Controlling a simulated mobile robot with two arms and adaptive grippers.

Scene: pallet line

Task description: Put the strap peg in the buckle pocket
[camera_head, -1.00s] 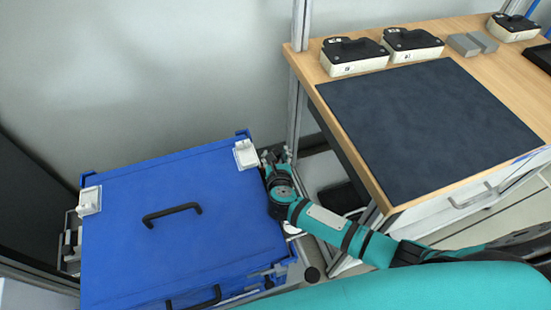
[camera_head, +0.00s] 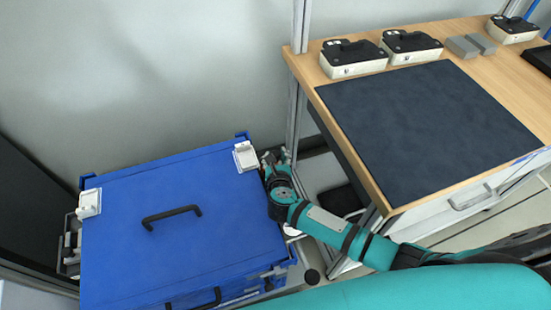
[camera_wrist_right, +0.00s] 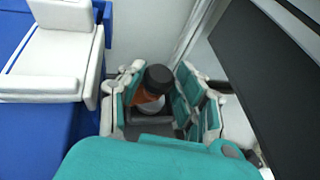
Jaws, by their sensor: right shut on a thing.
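My right gripper (camera_head: 275,158) is at the far right corner of the blue box, beside a white buckle (camera_head: 246,155). In the right wrist view, my right gripper (camera_wrist_right: 163,95) is shut on an orange piece with a black round top, apparently the strap peg (camera_wrist_right: 157,80). Its lower part is hidden between the fingers. The white buckle (camera_wrist_right: 55,55) stands left of the gripper there, apart from the peg. I cannot make out its pocket opening. A second white buckle (camera_head: 88,202) is at the box's left edge. My left gripper is not in view.
The blue box (camera_head: 180,245) has dark handles. A wooden table (camera_head: 505,85) with a dark mat (camera_head: 420,120) stands at the right, holding several black-and-white devices and grey blocks (camera_head: 463,46). A metal post (camera_head: 297,90) rises close behind the gripper.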

